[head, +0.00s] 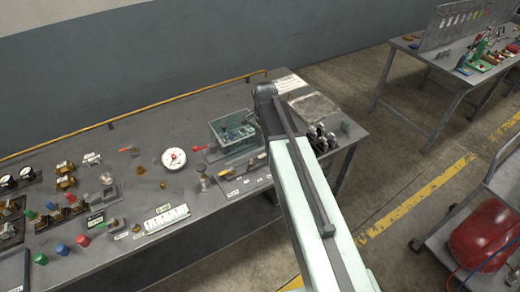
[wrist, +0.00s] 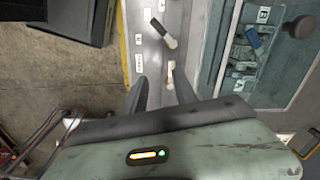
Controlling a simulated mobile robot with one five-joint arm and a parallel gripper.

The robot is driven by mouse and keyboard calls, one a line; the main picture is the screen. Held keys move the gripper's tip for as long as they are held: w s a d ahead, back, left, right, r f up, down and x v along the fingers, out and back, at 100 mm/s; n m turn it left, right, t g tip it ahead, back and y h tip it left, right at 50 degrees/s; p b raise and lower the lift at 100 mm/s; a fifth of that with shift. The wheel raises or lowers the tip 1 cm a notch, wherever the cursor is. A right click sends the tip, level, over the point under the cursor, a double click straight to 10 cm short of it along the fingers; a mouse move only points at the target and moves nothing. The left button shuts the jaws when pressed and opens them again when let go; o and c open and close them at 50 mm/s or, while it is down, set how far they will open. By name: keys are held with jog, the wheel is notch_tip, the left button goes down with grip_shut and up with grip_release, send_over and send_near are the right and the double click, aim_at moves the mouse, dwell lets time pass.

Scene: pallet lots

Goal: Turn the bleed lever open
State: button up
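I cannot tell for sure which part is the bleed lever. A smaller pale piece (wrist: 171,70) is just beyond my fingertips. My gripper (wrist: 161,85) points at this strip, its two dark fingers apart with nothing seen held between them. In the head view the labelled strip (head: 244,181) lies at the bench's front edge, left of my arm; my fingers are hidden there.
A teal open bin (head: 232,131) with parts stands behind the strip; it also shows in the wrist view (wrist: 228,82). A round white gauge (head: 174,159) and several fittings crowd the bench to the left. Black clamps (head: 321,138) stand right of my arm.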

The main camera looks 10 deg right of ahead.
aim_at(262, 156)
jog(key=f+m+b, duration=0.1)
jog(key=f+b, duration=0.1)
jog(key=w+f+m+b, duration=0.1)
jog(key=f+b, duration=0.2)
jog(key=w+f+b, duration=0.1)
jog(key=f+b, duration=0.1)
jog(key=b, duration=0.1)
jog(key=shift+w+f+m, duration=0.2)
jog(key=shift+f+m, duration=0.05)
jog(key=shift+m, duration=0.15)
jog(key=shift+r, duration=0.1)
